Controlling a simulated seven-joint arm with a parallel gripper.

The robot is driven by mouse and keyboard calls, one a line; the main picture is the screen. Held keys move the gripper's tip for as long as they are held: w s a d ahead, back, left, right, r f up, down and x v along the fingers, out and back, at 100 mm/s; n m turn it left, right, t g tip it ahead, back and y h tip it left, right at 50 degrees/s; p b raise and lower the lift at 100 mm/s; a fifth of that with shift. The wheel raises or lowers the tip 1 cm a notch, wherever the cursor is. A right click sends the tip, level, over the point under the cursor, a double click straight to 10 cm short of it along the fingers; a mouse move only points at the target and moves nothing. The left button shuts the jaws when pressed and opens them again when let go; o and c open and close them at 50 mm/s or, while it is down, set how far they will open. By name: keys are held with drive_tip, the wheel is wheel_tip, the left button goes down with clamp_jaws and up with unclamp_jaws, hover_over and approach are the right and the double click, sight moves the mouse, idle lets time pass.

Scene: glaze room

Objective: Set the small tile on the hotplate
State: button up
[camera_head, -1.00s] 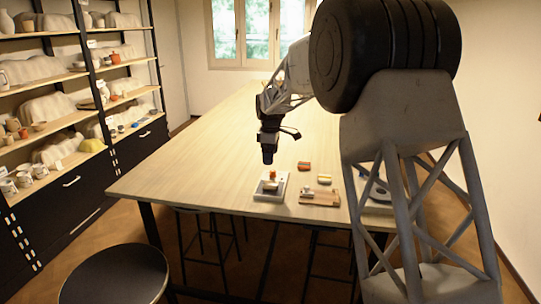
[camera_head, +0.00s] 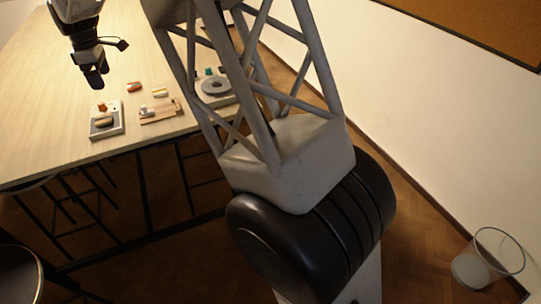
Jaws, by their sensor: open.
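My gripper (camera_head: 95,78) is open and points down, in the air above the table behind the left white unit; nothing shows between its fingers. A white unit with a round grey plate (camera_head: 215,87), which looks like the hotplate, stands at the right, partly hidden by my arm. A wooden board (camera_head: 150,119) with small pale pieces (camera_head: 160,93) on it lies to its left. A small orange-and-dark piece (camera_head: 133,87) lies behind the board. Which piece is the small tile I cannot tell at this size.
The table (camera_head: 45,110) is clear to the left. A stool (camera_head: 18,275) and a clear bin (camera_head: 487,258) stand on the floor.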

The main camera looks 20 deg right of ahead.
drive_tip(key=s+d+r+m+t, duration=0.1)
drive_tip(key=s+d+r+m, duration=0.3)
drive_tip(key=s+d, duration=0.7)
drive_tip(key=s+d+r+m, duration=0.4)
drive_tip(key=s+d, duration=0.5)
drive_tip(key=s, duration=0.4)
drive_tip(key=s+d+f+m, duration=0.2)
drive_tip(key=s+d, duration=0.1)
drive_tip(key=s, duration=0.7)
drive_tip(key=s+d+f+m+t, duration=0.1)
drive_tip(key=s+d+f+m, duration=0.2)
drive_tip(key=s, duration=0.6)
drive_tip(key=s+d+f+m, duration=0.2)
drive_tip(key=s+d, duration=0.3)
drive_tip(key=s, duration=0.5)
drive_tip(key=shift+s+f+m, duration=0.15)
drive_tip(key=shift+s+m, duration=0.2)
drive_tip(key=shift+m, duration=0.35)
